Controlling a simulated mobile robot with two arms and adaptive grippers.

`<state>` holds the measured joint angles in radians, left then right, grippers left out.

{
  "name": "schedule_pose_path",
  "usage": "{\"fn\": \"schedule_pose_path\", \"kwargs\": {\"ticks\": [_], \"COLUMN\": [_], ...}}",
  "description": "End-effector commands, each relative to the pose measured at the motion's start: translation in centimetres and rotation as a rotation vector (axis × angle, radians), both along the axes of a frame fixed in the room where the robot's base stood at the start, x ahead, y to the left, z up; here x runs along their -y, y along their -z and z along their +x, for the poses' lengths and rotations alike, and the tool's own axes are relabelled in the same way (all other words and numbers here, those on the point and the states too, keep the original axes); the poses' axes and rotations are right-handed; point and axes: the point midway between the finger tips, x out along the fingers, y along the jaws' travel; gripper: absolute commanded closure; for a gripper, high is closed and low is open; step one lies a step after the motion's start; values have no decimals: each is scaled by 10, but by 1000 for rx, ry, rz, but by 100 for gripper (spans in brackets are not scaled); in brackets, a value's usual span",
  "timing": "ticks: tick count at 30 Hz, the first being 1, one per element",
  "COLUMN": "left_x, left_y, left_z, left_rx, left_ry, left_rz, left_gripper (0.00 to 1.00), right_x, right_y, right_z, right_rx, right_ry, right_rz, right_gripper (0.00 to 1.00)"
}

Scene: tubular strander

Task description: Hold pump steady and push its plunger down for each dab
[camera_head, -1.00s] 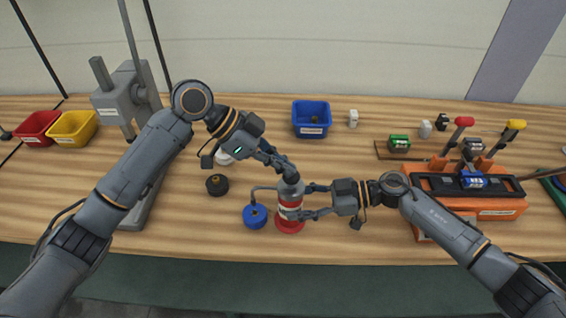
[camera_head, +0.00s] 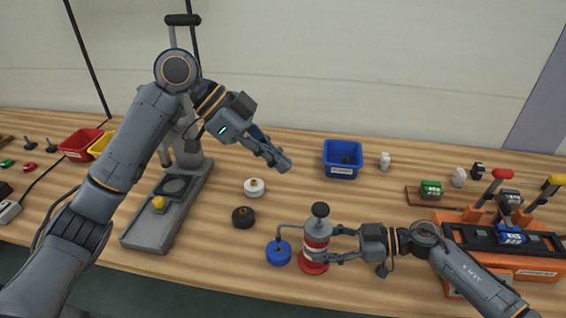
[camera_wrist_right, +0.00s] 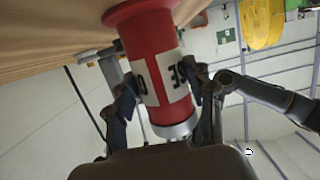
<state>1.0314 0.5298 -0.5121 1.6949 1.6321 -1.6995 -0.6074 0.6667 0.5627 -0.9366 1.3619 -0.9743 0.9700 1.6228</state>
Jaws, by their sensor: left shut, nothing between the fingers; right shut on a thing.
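The pump (camera_head: 315,265) is a red and grey bottle with a black knob plunger (camera_head: 320,210) on top and a thin spout to the left. It stands upright on the bench, its knob raised clear of the body. My right gripper (camera_head: 328,244) is shut around the pump from the right. The right wrist view shows the red body (camera_wrist_right: 150,65) with a white label between my fingers. My left gripper (camera_head: 284,162) is shut and empty, above and left of the knob, apart from it. A blue disc (camera_head: 279,255) with a brass-coloured centre sits under the spout tip.
A black disc (camera_head: 243,218) and a white disc (camera_head: 254,188) lie left of the pump. A grey press stand (camera_head: 150,230) is further left. A blue bin (camera_head: 342,172) stands behind. An orange fixture with levers (camera_head: 520,265) is at the right.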

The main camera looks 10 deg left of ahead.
Motion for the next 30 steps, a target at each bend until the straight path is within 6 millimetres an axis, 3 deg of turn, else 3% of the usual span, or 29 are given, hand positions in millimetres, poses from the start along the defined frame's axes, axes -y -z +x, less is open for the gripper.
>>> {"fn": "schedule_pose_path", "kwargs": {"ticks": [12, 13, 16, 17, 26, 30], "left_x": [0, 0, 0, 0, 1, 1], "left_y": [0, 0, 0, 0, 0, 0], "left_z": [0, 0, 0, 0, 0, 0], "left_rx": [0, 0, 0, 0, 0, 0], "left_ry": [0, 0, 0, 0, 0, 0], "left_rz": [-1, -1, -1, -1, -1, -1], "left_gripper": [100, 100, 100, 100, 100, 100], "right_x": [0, 0, 0, 0, 1, 10], "right_y": [0, 0, 0, 0, 0, -3], "right_z": [0, 0, 0, 0, 0, 0], "right_rx": [0, 0, 0, 0, 0, -1], "right_ry": [1, 1, 1, 1, 1, 1], "right_rz": [0, 0, 0, 0, 0, -1], "right_gripper": [82, 42, 22, 20, 20, 20]}}
